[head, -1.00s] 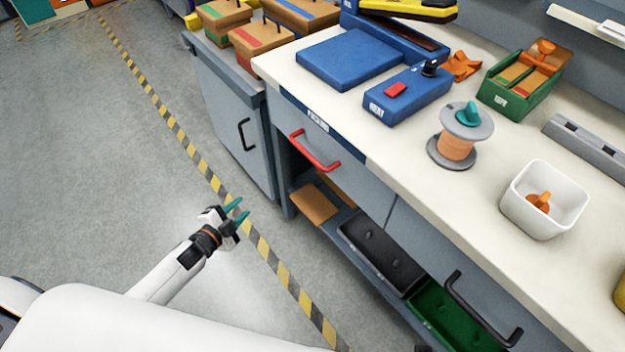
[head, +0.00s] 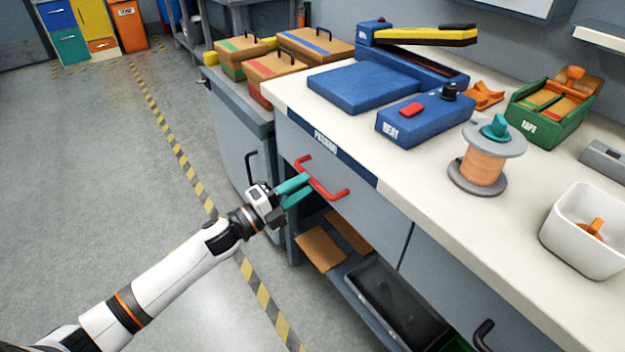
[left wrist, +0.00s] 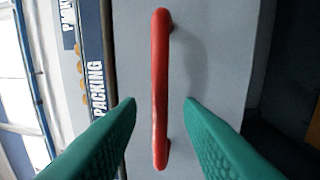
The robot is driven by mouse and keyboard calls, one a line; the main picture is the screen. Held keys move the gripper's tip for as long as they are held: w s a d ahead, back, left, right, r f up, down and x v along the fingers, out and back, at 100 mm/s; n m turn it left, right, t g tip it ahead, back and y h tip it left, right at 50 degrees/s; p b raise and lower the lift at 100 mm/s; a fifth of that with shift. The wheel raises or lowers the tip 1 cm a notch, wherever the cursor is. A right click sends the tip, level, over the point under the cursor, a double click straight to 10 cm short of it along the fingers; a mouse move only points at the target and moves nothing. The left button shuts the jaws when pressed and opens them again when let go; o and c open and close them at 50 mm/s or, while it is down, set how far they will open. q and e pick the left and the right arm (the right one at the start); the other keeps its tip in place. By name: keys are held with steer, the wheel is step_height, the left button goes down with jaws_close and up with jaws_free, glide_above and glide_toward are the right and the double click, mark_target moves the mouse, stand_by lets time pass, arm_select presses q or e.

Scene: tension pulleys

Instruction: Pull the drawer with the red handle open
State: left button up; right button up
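The red handle (head: 320,181) is a bar on the grey front of the drawer (head: 358,204), under the packing bench top. The drawer looks shut. My left gripper (head: 306,188) is at the handle, its teal fingers pointing at the drawer front. In the left wrist view the red handle (left wrist: 160,90) stands upright between the two spread fingertips (left wrist: 160,102), with a gap on each side. The fingers do not appear to touch it. My right gripper is not in view.
The white bench top (head: 420,165) holds a blue heat sealer (head: 425,115), a spool (head: 484,165) and a white bin (head: 583,235). Below the drawer is an open shelf with a black tray (head: 395,305). A grey cabinet with a black handle (head: 250,167) stands to the left.

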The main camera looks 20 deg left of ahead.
mark_target(312, 177)
arm_select(q)
steer(key=shift+x, duration=1.9)
jaws_close()
